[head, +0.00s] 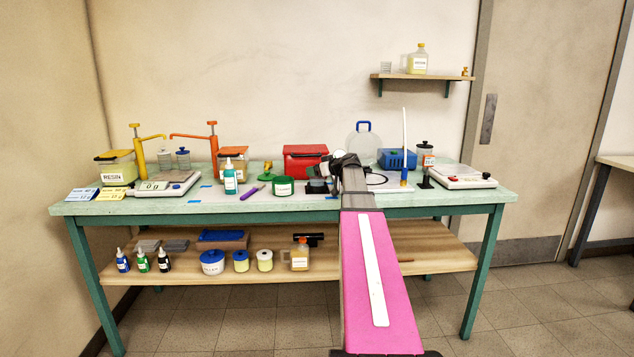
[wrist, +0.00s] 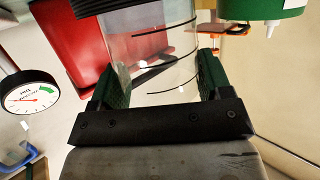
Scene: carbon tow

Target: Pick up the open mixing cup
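A clear, see-through cup with dark curved marking lines (wrist: 165,55) lies between the fingers in the wrist view. My gripper (wrist: 160,85) has green-padded fingers, one on each side of the cup. The pads are close to the cup's walls, but I cannot tell whether both touch it. In the head view my gripper (head: 326,170) is low over the back middle of the green table, in front of the red box. The cup cannot be made out clearly there.
The red box (head: 305,160) stands behind my gripper. A green jar (head: 283,186) and a purple marker (head: 252,192) are on its left. A blue box (head: 397,159) and a scale (head: 463,177) are to the right. A round gauge (wrist: 28,92) shows in the wrist view.

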